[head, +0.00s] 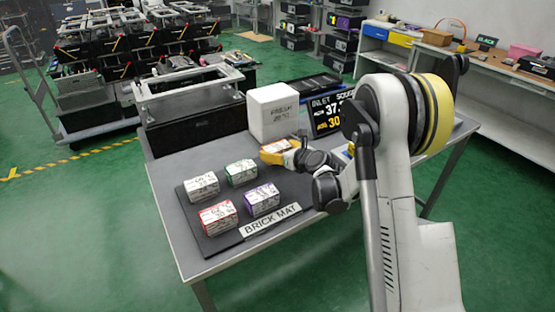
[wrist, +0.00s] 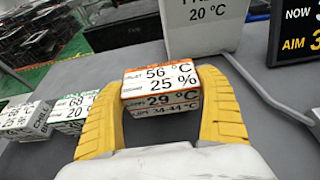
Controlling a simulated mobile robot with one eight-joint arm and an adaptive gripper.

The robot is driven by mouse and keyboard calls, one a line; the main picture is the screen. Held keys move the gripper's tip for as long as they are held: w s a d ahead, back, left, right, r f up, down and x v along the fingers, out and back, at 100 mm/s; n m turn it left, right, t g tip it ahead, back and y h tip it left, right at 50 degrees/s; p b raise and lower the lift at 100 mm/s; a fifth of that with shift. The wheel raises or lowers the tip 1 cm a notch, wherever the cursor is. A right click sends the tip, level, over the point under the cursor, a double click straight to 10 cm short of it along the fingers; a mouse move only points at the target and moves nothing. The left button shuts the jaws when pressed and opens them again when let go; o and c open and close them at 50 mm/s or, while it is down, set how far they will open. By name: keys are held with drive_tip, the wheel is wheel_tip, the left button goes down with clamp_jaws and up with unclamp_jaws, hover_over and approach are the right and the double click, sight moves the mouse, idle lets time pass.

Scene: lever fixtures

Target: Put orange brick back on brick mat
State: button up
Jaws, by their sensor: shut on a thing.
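The orange brick (head: 275,152) is a small labelled block with orange edges. It sits between the yellow fingers of my gripper (wrist: 160,92), which is shut on it; the brick (wrist: 160,76) shows its printed faces in the wrist view. In the head view my gripper (head: 290,152) is at the far right of the dark brick mat (head: 222,238). I cannot tell whether the brick touches the surface below. The mat bears a white-grey brick (head: 201,187), a green brick (head: 241,172), a red brick (head: 218,216) and a purple brick (head: 262,199).
A white box (head: 273,111) stands on the table behind the orange brick. A dark display (head: 326,115) stands to its right. A grey cable (wrist: 270,92) lies at the right in the wrist view. The table's front edge (head: 250,257) runs close to the mat.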

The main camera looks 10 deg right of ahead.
drive_tip(key=shift+f+b, duration=0.45)
drive_tip(key=shift+f, duration=0.85)
drive_tip(key=shift+f, duration=0.25)
drive_tip(key=o, duration=1.2)
drive_tip(key=shift+o, duration=0.2)
drive_tip(key=shift+r, duration=0.1)
